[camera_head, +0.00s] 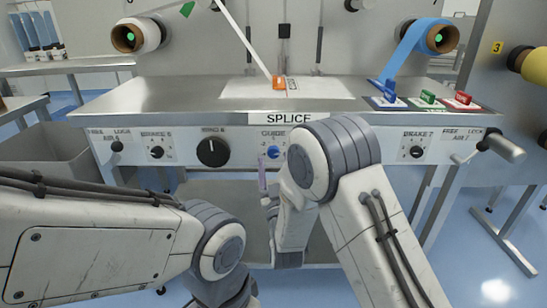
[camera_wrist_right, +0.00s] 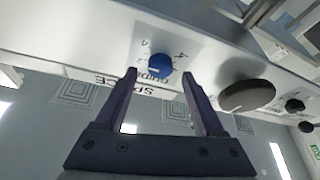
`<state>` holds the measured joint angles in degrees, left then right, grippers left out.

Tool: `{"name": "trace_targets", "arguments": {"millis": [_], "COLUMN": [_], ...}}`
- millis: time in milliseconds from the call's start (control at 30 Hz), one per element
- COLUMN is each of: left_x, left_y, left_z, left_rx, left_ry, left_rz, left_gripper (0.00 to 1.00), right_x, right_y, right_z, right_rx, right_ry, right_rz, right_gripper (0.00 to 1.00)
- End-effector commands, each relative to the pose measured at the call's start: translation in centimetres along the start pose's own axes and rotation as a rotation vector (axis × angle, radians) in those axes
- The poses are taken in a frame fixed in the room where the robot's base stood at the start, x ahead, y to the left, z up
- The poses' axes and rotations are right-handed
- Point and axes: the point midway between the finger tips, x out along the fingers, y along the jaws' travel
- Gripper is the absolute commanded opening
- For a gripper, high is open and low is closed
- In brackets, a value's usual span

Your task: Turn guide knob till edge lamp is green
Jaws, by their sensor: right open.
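The blue guide knob (camera_head: 273,153) sits on the front panel under the SPLICE label, below the word GUIDE. In the right wrist view the blue knob (camera_wrist_right: 158,64) lies between and just beyond my two fingertips, with a gap on each side. My right gripper (camera_head: 263,172) is in front of the panel just below the knob, mostly hidden by its own arm; in its wrist view the gripper (camera_wrist_right: 159,74) is open and empty. My left arm shows at the lower left, but its gripper is not visible. I cannot make out a lamp marked edge.
A large black knob (camera_head: 212,152) is left of the guide knob; brake knobs (camera_head: 156,153) (camera_head: 416,152) are farther out. A crank handle (camera_head: 500,146) sticks out at right. Coloured blocks (camera_head: 428,97) stand on the steel table (camera_head: 190,102). Roll cores (camera_head: 129,37) (camera_head: 438,38) show green centres.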

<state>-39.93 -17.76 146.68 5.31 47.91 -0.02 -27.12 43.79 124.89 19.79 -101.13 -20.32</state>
Motion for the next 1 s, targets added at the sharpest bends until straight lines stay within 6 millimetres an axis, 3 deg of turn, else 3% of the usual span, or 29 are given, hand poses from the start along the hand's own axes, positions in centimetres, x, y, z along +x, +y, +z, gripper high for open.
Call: {"name": "trace_targets", "arguments": {"millis": [200, 500, 700, 1000], "left_x": [0.1, 0.1, 0.1, 0.7], "left_y": [0.0, 0.0, 0.0, -0.1], "left_z": [0.0, 0.0, 0.0, 0.0], "left_rx": [0.0, 0.0, 0.0, 0.0], "left_ry": [0.0, 0.0, 0.0, 0.0], "left_rz": [0.0, 0.0, 0.0, 0.0], "left_gripper": [0.71, 0.71, 0.71, 0.71], "right_x": [1.9, 2.2, 2.1, 2.1], "right_y": [0.0, 0.0, 0.0, -0.1], "right_z": [0.0, 0.0, 0.0, 0.2], "right_rx": [0.001, 0.001, 0.001, 0.032], "right_ry": [0.0, -0.001, -0.001, -0.001], "right_rz": [0.001, 0.0, 0.0, 0.013], "right_gripper": [0.71, 0.71, 0.0, 0.0]}}
